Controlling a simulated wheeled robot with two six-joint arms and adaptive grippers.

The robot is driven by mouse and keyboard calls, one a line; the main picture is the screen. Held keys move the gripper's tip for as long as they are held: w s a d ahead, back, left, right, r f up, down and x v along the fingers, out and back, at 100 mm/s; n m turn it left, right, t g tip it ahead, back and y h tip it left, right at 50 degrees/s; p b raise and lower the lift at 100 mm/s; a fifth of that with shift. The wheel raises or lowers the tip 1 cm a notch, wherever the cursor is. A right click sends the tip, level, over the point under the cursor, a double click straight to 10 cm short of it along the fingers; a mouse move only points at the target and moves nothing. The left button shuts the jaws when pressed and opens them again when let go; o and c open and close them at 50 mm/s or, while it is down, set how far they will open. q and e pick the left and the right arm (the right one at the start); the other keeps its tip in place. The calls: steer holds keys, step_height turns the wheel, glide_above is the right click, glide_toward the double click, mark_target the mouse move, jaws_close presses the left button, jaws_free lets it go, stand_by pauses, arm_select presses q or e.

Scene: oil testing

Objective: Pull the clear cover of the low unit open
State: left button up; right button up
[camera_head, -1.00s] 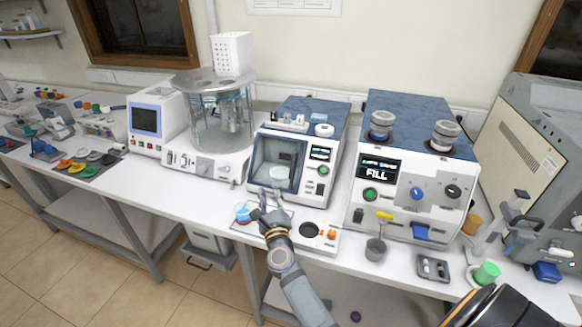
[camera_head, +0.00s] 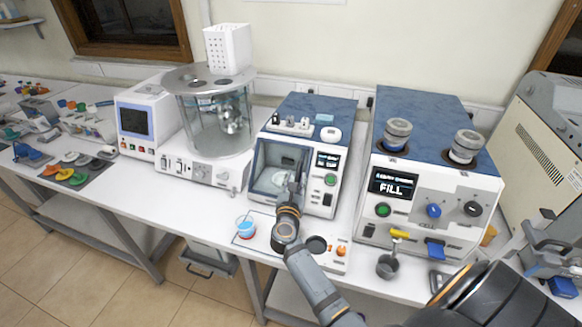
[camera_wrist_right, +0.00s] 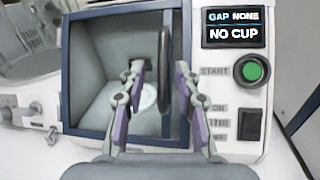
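The low unit (camera_head: 337,202) has a blue top and a clear cover (camera_head: 268,166) in a dark blue frame on its front left. In the right wrist view the cover (camera_wrist_right: 100,50) appears closed, with a pale round disc behind it. A dark upright handle (camera_wrist_right: 166,75) stands near the cover's right edge. My right gripper (camera_head: 293,180) is in front of the cover. In the right wrist view its fingers (camera_wrist_right: 160,70) are open, one on each side of the handle, with visible gaps. My left gripper is out of view.
The taller unit marked FILL (camera_head: 400,225) stands close on the right. A glass-walled apparatus (camera_head: 215,125) stands to the left. A small blue and red cup (camera_head: 245,228) sits on the bench in front. A dark beaker (camera_head: 386,267) stands in front of the FILL unit.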

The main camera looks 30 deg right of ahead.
steer(key=shift+d+r, duration=0.1)
steer(key=shift+s+r, duration=0.15)
steer(key=shift+s, duration=0.05)
steer(key=shift+c, duration=0.9)
steer(key=c, duration=0.5)
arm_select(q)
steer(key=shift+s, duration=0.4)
